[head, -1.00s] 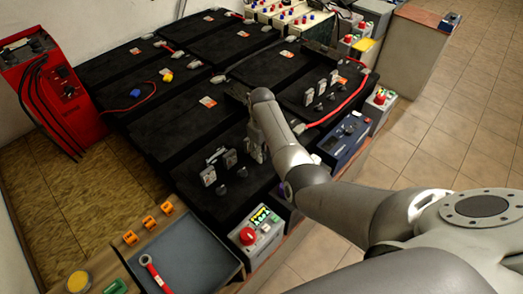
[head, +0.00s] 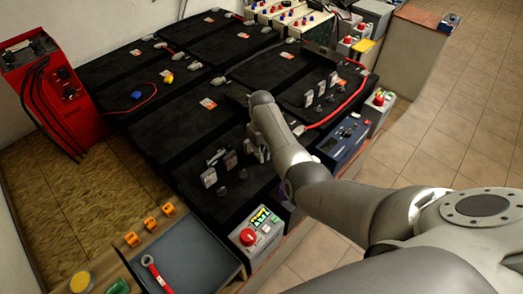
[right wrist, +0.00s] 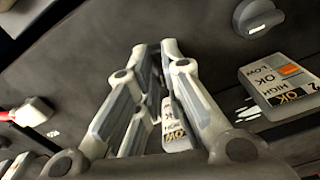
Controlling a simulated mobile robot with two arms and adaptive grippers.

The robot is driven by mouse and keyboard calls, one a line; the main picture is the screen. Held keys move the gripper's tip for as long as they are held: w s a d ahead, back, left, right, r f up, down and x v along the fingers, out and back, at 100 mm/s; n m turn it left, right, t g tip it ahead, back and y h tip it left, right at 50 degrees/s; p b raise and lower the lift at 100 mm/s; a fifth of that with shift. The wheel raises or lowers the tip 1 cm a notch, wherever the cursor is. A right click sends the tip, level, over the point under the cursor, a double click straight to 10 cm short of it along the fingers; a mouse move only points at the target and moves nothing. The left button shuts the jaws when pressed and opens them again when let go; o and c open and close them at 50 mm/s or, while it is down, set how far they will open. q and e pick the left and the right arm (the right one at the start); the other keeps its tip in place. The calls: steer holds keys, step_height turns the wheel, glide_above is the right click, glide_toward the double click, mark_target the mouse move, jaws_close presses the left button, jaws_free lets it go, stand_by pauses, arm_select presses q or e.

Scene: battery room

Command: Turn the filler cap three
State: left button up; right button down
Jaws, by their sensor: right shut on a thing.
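My right gripper (head: 256,150) reaches down onto a black battery (head: 190,150) in the middle of the head view. In the right wrist view my right gripper (right wrist: 155,48) has its fingertips close together, shut on a filler cap that the fingers hide. Two round dark filler caps show to its lower left in the head view, one nearer (head: 243,173) and one farther (head: 221,192). Another grey filler cap (right wrist: 257,16) with a white mark shows at the top right of the wrist view. My left gripper is not in view.
Level tags (right wrist: 288,85) stand beside the caps, close to my fingers. A red cable (head: 340,112) lies on the battery beyond. A grey tray (head: 180,262) with a red-handled wrench (head: 155,272) is at the front. A red charger (head: 42,75) stands at the left.

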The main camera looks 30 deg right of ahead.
steer(key=m+p, duration=0.1)
steer(key=m, duration=0.2)
steer(key=shift+r+m, duration=0.1)
steer(key=shift+m, duration=0.2)
steer(key=m+p, duration=0.1)
steer(key=m, duration=0.2)
steer(key=shift+m, duration=0.3)
steer(key=m+p, duration=0.1)
steer(key=m, duration=0.2)
steer(key=shift+m, duration=2.2)
steer(key=c, duration=1.5)
jaws_free()
steer(key=shift+c, duration=0.2)
step_height(320, 180, up, 12)
